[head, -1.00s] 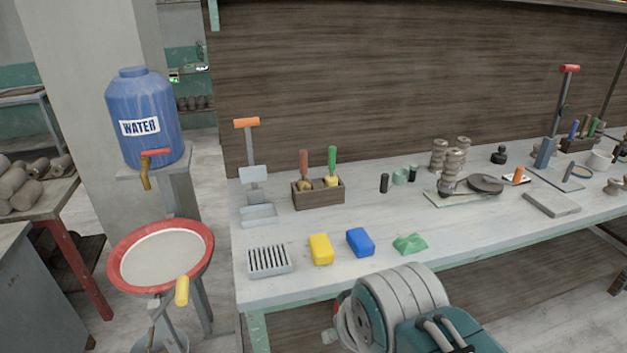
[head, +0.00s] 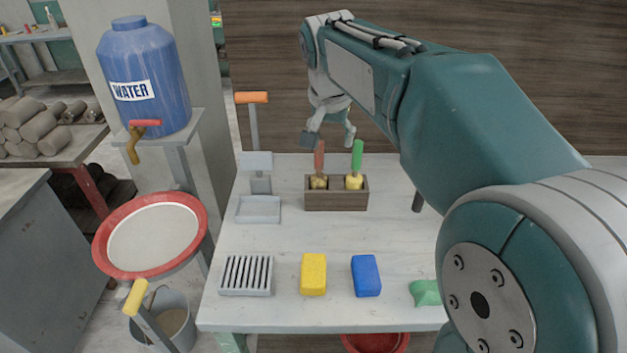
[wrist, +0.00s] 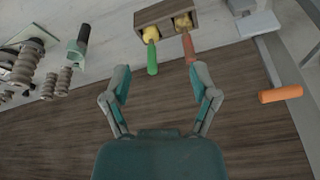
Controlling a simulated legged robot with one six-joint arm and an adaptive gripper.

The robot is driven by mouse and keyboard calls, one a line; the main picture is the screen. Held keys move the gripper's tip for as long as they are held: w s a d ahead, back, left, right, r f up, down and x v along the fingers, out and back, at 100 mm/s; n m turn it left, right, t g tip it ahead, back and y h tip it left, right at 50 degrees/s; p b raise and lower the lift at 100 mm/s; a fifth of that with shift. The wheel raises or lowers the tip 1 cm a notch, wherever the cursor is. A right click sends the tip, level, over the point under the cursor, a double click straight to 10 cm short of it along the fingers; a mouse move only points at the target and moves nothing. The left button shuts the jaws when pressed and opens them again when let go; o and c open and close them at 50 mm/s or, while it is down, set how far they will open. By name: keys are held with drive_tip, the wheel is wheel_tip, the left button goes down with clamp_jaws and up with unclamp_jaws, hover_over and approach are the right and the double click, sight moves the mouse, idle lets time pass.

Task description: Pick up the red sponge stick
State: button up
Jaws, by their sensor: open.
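The red sponge stick (head: 319,158) stands upright in the left hole of a wooden box (head: 336,199), its yellow sponge end down. A green sponge stick (head: 357,158) stands in the right hole. My gripper (head: 331,137) is open and empty, above and close to the handle tops. In the wrist view, the fingertips of my gripper (wrist: 161,78) point toward the box. The red stick's handle (wrist: 189,50) lies near the right fingertip, and the green handle (wrist: 152,58) lies between the fingers, left of it. Whether a finger touches a handle I cannot tell.
A slotted grey block (head: 246,276), a yellow sponge (head: 313,274) and a blue sponge (head: 366,276) lie in front. Clay spindles (wrist: 48,86) stand in the wrist view.

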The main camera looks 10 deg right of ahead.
drive_tip(key=w+d+f+m, duration=0.1)
drive_tip(key=w+f+m, duration=0.1)
drive_tip(key=w, duration=0.7)
drive_tip(key=m+g+h, duration=0.1)
drive_tip(key=m+g, duration=0.1)
drive_tip(key=m, duration=0.1)
approach(320, 154)
drive_tip(key=w+f, duration=0.1)
drive_tip(key=x, duration=1)
drive_tip(key=shift+w+d+f, duration=0.2)
drive_tip(key=shift+w, duration=0.15)
clamp_jaws()
